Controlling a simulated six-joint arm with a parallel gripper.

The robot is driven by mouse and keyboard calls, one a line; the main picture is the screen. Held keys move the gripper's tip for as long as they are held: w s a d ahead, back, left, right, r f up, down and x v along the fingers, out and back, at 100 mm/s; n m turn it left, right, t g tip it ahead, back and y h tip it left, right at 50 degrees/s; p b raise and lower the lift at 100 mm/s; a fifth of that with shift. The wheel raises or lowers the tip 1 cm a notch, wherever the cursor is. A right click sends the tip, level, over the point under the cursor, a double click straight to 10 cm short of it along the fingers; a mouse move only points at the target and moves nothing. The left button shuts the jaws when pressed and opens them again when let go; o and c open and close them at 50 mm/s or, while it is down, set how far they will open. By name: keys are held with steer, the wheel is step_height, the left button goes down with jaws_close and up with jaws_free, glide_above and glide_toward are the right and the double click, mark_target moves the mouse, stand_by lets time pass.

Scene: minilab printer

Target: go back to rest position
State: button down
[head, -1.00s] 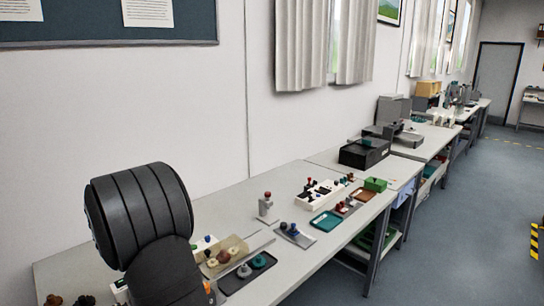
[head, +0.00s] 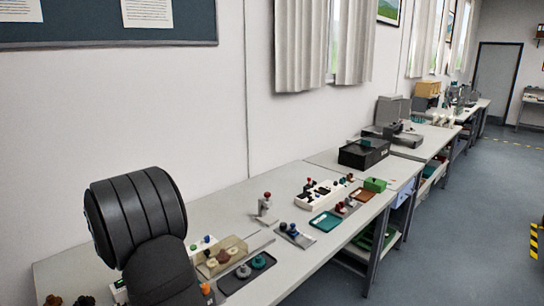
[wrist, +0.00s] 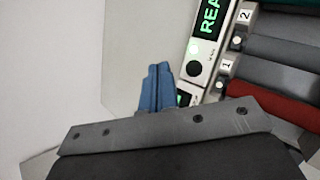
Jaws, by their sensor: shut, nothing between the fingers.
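My gripper (wrist: 157,88) shows in the wrist view as two blue fingers pressed together, shut and empty. It points toward a white device panel (wrist: 207,60) with a green-lit display, a dark round knob and slots numbered 1 and 2. I cannot tell the gap between the fingertips and the panel. In the head view only my black arm links show at the lower left, and the gripper is hidden.
A long grey workbench (head: 290,268) runs along the wall. On it are a black tray (head: 247,272) with round parts, a teal tray (head: 326,221), a white block with knobs (head: 318,194) and a black box (head: 363,154). The floor aisle at the right is clear.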

steer(key=d+r+m+g, duration=0.2)
steer(key=d+r+g, duration=0.1)
steer(key=r, duration=0.4)
steer(key=s+d+r+m+g+y, duration=0.1)
steer(key=d+r+g, duration=0.3)
steer(key=d+r, duration=0.2)
steer(key=shift+s+r+m, duration=0.25)
steer(key=shift+r+m, duration=0.15)
steer(key=shift+r, duration=0.25)
stand_by(1.1)
steer(key=shift+d, duration=0.1)
